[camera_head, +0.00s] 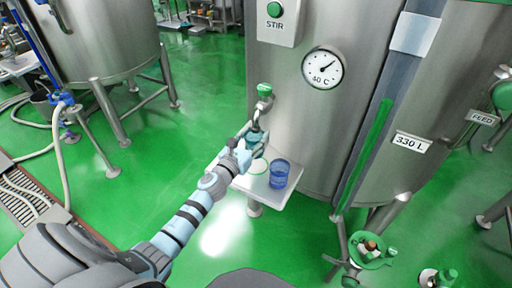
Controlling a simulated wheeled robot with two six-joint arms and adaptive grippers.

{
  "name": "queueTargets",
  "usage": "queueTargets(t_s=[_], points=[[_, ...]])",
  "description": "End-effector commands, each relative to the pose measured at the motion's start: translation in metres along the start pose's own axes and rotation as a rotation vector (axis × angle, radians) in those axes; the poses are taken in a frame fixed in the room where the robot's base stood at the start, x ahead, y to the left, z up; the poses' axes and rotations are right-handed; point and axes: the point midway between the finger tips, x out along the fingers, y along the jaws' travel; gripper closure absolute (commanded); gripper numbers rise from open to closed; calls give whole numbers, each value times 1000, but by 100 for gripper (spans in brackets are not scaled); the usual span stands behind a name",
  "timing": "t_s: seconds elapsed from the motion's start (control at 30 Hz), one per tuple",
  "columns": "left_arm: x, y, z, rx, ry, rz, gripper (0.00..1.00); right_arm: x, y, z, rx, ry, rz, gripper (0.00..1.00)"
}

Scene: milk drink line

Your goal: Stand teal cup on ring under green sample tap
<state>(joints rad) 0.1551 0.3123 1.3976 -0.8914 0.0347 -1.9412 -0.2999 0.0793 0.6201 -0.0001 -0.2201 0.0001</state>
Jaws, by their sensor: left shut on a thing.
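The green sample tap (264,91) sticks out from the front of the steel tank, its spout pointing down. My left gripper (254,138) is just below the spout, shut on the teal cup (258,146). The cup is small here and partly hidden by the fingers, so I cannot tell whether its base touches anything. A pale green ring (258,166) is marked on the white shelf (266,195), just below the cup in the picture. My right gripper is not in view.
A blue cup (279,174) stands on the shelf, close to the right of the ring. The tank carries a round gauge (322,68) and a green STIR button (274,9).

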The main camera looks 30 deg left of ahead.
Motion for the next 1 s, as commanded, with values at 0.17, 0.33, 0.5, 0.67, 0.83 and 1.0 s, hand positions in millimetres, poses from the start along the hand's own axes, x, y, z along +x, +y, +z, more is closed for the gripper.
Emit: queueTargets(t_s=[0.17,0.33,0.5,0.67,0.83,1.0], points=[[8,0,-30,0,1,-1,73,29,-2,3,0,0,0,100],[7,0,-47,0,1,0,73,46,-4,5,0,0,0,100],[10,0,-76,-1,0,1,73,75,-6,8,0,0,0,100],[11,0,-72,0,1,1,73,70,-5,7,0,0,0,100],[11,0,-75,1,1,1,73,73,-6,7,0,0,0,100],[11,0,-74,0,1,1,32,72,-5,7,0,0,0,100]])
